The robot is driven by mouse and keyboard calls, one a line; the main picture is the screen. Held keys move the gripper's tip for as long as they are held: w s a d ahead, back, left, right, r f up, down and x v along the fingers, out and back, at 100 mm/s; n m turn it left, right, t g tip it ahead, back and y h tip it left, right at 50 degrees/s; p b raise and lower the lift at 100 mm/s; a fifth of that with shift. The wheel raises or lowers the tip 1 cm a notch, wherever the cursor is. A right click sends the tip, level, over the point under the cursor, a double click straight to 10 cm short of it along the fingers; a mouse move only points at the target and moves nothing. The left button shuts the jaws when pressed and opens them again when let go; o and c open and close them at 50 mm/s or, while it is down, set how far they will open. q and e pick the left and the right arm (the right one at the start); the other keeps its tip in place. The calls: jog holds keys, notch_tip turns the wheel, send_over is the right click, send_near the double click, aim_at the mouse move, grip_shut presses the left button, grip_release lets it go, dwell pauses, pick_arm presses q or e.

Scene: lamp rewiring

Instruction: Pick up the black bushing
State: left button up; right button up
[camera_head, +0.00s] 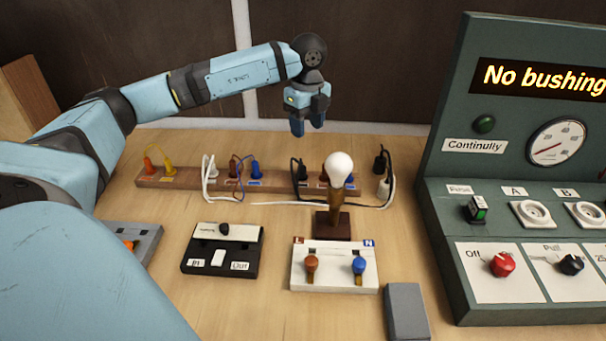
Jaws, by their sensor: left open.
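A small black piece (224,229), which looks like the black bushing, sits on the white top strip of a black block (195,259) at centre left. The block has tags reading In and Out and a white square between them. My left gripper (308,126) is open and empty, pointing down above the back of the table. It is behind and to the right of the black piece, well apart from it. My right gripper is not in view.
A lamp with a white bulb (339,168) stands on a brown base. A wooden strip (270,182) holds several plugs and cords. A white block (335,280) has L and N terminals. A grey block (407,311) lies front right. A green test panel (450,179) reads "No bushing".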

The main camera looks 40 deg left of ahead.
aim_at(302, 167)
pick_arm(q)
jog(key=f, duration=0.8)
jog(key=shift+s+d+f, duration=0.1)
jog(key=shift+s, duration=0.1)
jog(key=f, duration=0.3)
jog(key=a+f, duration=0.1)
jog(key=f, duration=0.1)
jog(key=shift+s, duration=0.4)
jog(key=shift+f, duration=0.15)
grip_shut()
